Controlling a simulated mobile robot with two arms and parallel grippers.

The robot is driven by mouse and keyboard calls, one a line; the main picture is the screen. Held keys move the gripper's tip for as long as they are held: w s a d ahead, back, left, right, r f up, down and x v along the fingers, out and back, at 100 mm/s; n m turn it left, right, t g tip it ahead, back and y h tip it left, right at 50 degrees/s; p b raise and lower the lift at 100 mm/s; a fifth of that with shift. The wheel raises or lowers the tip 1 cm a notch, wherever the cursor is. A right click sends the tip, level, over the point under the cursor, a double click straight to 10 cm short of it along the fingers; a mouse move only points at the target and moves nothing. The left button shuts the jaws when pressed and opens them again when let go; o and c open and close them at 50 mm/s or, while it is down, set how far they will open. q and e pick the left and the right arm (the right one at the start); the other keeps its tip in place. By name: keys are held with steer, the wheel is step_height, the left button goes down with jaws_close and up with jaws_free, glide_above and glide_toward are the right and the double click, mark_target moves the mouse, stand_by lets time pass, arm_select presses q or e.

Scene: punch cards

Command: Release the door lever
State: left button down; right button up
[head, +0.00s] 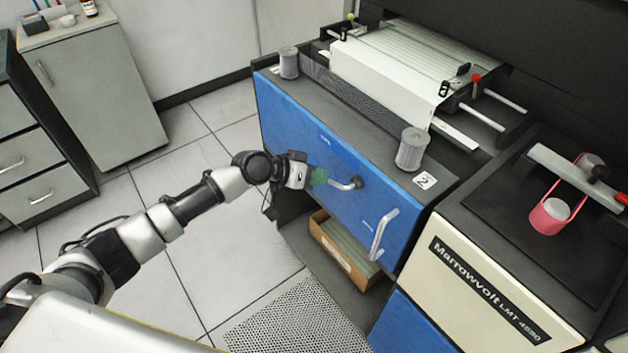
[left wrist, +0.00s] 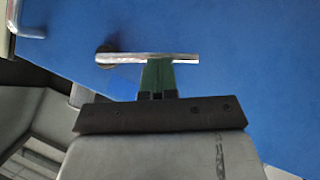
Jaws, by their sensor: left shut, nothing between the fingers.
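The blue door (head: 318,168) is a panel on the front of the machine. Its silver door lever (head: 342,186) sticks out from a dark round pivot and lies roughly level, its free end toward the left. My left gripper (head: 319,176) is at the lever's free end, its green fingers shut and empty. In the left wrist view the lever (left wrist: 130,58) crosses just beyond the closed green fingertips (left wrist: 157,76). The tips seem to meet the bar, but I cannot tell whether they touch it. My right gripper is not in view.
A silver pull handle (head: 382,235) is lower right on the blue door. An open cardboard box (head: 343,258) of cards sits below it. Two grey cylinders stand on the ledge above. A cream Marrowvolt panel (head: 480,285) is at right. Tiled floor at left is clear.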

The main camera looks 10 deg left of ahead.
arm_select(q)
steer(key=s+d+f+n+g+h+b, duration=0.1)
steer(key=f+n+h+b, duration=0.4)
steer(key=b, duration=0.6)
steer(key=shift+s+d+f+n+h+b, duration=0.2)
steer(key=shift+s+d+n+h+b, duration=0.3)
steer(key=shift+d+n, duration=0.5)
steer(key=shift+s, duration=0.1)
